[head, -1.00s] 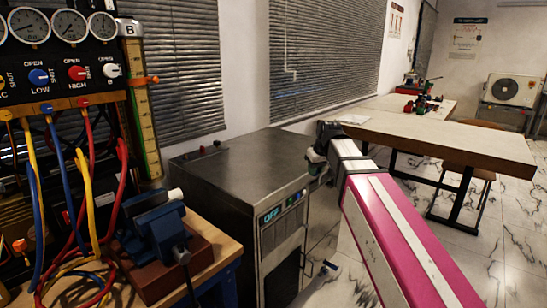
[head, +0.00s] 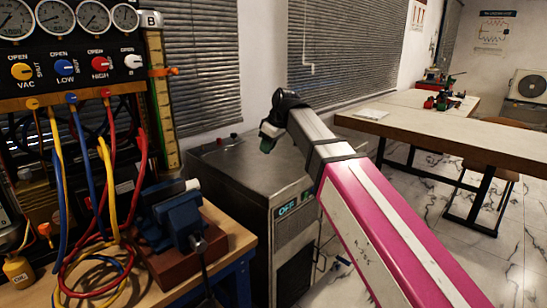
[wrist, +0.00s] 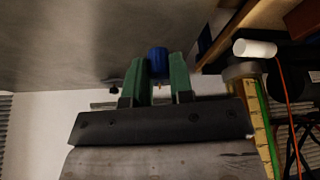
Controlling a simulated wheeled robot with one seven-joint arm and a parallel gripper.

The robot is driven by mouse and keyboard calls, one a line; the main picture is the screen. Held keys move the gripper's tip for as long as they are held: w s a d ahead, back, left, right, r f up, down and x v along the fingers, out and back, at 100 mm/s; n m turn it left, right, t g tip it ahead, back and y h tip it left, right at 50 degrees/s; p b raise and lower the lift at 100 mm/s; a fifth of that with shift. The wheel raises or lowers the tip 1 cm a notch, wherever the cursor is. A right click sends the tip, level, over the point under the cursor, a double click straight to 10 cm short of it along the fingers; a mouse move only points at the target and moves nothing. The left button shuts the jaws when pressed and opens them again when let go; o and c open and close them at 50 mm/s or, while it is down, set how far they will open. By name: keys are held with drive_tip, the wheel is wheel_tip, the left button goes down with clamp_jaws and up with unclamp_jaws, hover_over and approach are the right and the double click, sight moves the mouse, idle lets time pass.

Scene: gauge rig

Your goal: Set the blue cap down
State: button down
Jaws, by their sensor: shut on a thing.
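My gripper (head: 268,138) is over the top of a grey metal cabinet (head: 225,172) in the head view. In the wrist view its two green fingers (wrist: 158,72) are shut on the blue cap (wrist: 158,57), which sits between their tips. The grey metal surface fills the upper left of the wrist view, beyond the cap. I cannot tell how high the cap is above it. In the head view the cap is hidden or too small to make out.
The gauge panel (head: 75,60) with coloured hoses stands at left. A bench with a blue vise (head: 178,222) is in front of it. A white cylinder (wrist: 255,48) shows at right in the wrist view. The cabinet top looks mostly clear. A long table (head: 440,135) stands at right.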

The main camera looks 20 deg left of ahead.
hover_over(264, 165)
drive_tip(key=d, duration=0.1)
drive_tip(key=f, duration=0.5)
drive_tip(key=shift+s+d, duration=0.15)
drive_tip(key=shift+s, duration=0.15)
drive_tip(key=shift+f, duration=2)
drive_tip(key=shift+f, duration=0.15)
drive_tip(key=c, duration=1)
unclamp_jaws()
drive_tip(key=w+v, duration=0.1)
drive_tip(key=v, duration=1.1)
drive_tip(key=shift+s+r, duration=0.2)
drive_tip(key=shift+s, duration=0.25)
